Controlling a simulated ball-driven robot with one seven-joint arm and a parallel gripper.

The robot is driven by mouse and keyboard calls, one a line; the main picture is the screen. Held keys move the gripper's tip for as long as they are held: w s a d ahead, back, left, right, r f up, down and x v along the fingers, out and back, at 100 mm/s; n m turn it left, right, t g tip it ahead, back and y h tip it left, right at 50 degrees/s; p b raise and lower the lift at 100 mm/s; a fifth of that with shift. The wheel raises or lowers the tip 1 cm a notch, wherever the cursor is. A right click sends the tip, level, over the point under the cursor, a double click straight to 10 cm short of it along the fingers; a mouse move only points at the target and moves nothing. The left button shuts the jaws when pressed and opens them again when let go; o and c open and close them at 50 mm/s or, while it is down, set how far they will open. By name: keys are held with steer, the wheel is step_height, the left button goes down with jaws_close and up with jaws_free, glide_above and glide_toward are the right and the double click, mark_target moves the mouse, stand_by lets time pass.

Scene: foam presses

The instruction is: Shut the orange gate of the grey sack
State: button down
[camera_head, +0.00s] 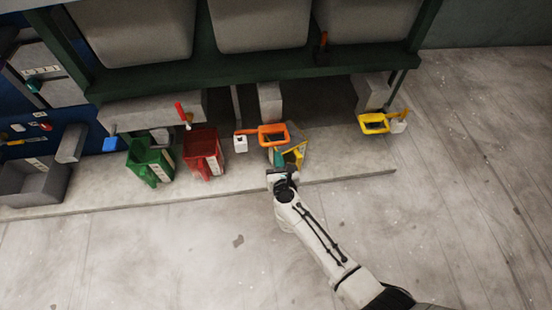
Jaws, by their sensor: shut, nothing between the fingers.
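An orange gate (271,134), shaped like an open loop with an arm to its left, sits under the dark green frame, below the middle grey sack (260,22). A white block (240,144) hangs at the arm's left end. I cannot tell from this view how far open the gate is. My gripper (281,170) is shut and empty, just in front of the orange gate and lower in the picture. A grey item with yellow and teal parts (294,156) lies between them and partly hides behind my gripper. Whether my gripper touches it is unclear.
A red bin (203,157) and a green bin (150,163) stand to the left. A yellow gate (374,124) is at right. The dark green frame (270,66) overhangs the area. The floor (140,260) in front is clear.

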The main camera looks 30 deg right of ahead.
steer(key=p+v, duration=0.3)
steer(key=v, duration=0.7)
steer(key=shift+s+a, duration=0.15)
steer(key=shift+s, duration=0.05)
